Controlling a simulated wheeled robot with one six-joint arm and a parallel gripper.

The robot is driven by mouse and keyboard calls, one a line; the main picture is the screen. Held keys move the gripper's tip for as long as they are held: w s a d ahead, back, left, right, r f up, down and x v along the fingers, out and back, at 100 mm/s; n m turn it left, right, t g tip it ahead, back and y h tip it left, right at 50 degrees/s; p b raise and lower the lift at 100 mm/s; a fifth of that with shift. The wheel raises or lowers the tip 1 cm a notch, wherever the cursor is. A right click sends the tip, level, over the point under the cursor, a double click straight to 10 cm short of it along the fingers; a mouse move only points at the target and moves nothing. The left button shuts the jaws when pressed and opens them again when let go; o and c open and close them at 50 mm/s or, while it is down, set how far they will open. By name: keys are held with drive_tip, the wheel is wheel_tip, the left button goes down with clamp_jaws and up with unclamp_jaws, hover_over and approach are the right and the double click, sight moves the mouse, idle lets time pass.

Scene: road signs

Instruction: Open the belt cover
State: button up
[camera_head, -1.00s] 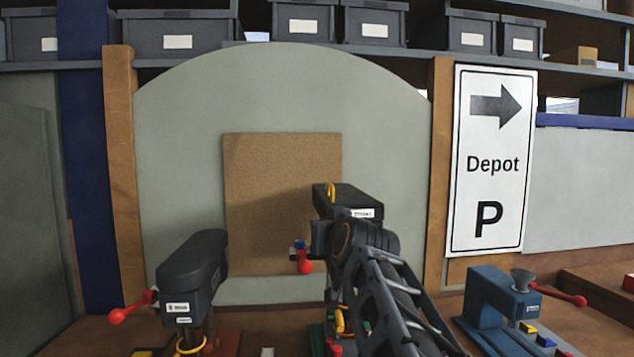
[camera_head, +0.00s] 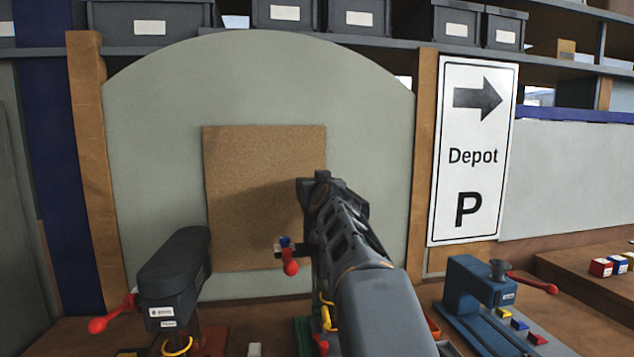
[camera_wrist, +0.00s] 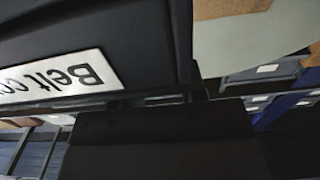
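The belt cover (camera_wrist: 110,35) is a dark panel filling the upper left of the wrist view, close to the camera. Its white label (camera_wrist: 60,78) reads "Belt co..." upside down and is cut off. In the head view my arm hides most of the middle machine with the cover; its red-knobbed lever (camera_head: 290,266) and a small blue block (camera_head: 284,242) show at its left. My gripper (camera_head: 320,190) is at the top of this machine, its fingers not clearly visible. A dark block, seemingly part of it, lies just under the cover in the wrist view. Contact cannot be told.
A dark machine (camera_head: 175,270) with a red-knobbed lever stands at left. A blue machine (camera_head: 480,290) stands at right, with small coloured blocks beside it. A grey arched panel with a cork board (camera_head: 250,180) is behind. A Depot sign (camera_head: 475,150) stands at right.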

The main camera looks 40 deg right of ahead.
drive_tip(key=shift+w+d, duration=0.3)
drive_tip(key=shift+w, duration=0.3)
clamp_jaws()
